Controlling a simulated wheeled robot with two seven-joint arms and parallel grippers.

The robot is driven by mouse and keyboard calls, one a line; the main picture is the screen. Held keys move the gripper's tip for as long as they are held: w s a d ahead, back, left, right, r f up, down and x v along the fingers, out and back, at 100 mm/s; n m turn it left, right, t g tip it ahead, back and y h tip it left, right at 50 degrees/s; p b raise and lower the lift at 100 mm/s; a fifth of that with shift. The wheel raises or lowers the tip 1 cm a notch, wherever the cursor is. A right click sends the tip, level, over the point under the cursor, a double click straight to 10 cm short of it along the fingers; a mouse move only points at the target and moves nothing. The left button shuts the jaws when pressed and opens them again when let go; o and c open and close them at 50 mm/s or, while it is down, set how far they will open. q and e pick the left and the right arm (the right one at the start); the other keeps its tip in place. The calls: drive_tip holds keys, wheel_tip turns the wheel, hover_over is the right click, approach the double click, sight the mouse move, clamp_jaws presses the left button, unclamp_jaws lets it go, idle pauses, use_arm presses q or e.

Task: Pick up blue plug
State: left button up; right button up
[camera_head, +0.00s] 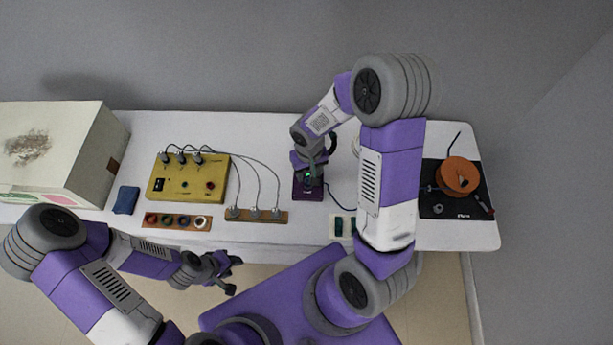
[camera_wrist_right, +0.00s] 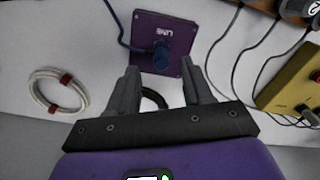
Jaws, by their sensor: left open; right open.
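The blue plug (camera_wrist_right: 162,56) shows in the right wrist view, seated on a purple box (camera_wrist_right: 178,28) with white lettering. A dark blue cable (camera_wrist_right: 121,30) runs from it. My right gripper (camera_wrist_right: 160,74) is open, its fingers pointing toward the plug, which appears just beyond and between the fingertips. I see no contact. In the head view the right gripper (camera_head: 309,176) is over the purple box (camera_head: 300,194), and the plug is mostly hidden there. My left gripper (camera_head: 231,274) is open and empty in front of the table's front edge.
A yellow box (camera_head: 170,186) with wired plugs stands left of the purple box, with a brown strip (camera_head: 271,223) in front. A white coil (camera_wrist_right: 38,98) with red ties lies beside the right gripper. An orange reel (camera_head: 459,172) sits on a black mat at right.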

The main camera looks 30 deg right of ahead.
sight(308, 177)
wheel_tip(308, 177, down, 5)
drive_tip(key=shift+w+r+b, duration=0.1)
drive_tip(key=shift+w+b, duration=0.05)
drive_tip(key=shift+b, duration=0.3)
clamp_jaws()
